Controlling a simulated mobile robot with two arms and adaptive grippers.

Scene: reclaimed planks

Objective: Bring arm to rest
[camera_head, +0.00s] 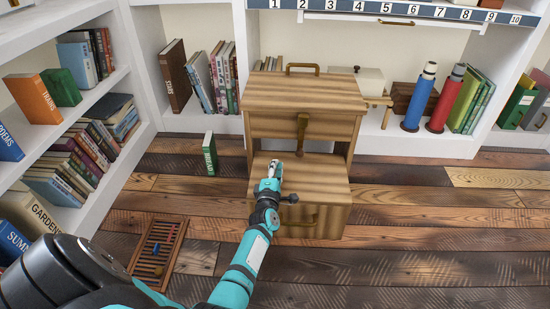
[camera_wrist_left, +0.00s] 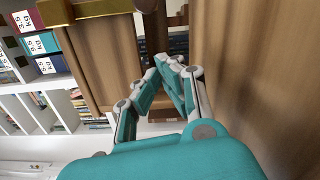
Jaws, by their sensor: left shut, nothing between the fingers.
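My left arm reaches in from the lower left in the head view, and its teal left gripper (camera_head: 273,167) is in front of a small striped wooden cabinet (camera_head: 302,92). In the left wrist view the fingers of the left gripper (camera_wrist_left: 172,62) meet at the tips, with nothing between them. The cabinet's lower drawer (camera_head: 318,172) stands pulled out, with the gripper at its left side. Whether the gripper touches the cabinet cannot be told. My right gripper is not in view.
Bookshelves line the left and back. A green book (camera_head: 209,153) stands on the plank floor left of the cabinet. A slatted wooden tray (camera_head: 158,250) lies at the lower left. Blue (camera_head: 420,97) and red (camera_head: 446,98) cylinders stand at the back right. The right floor is clear.

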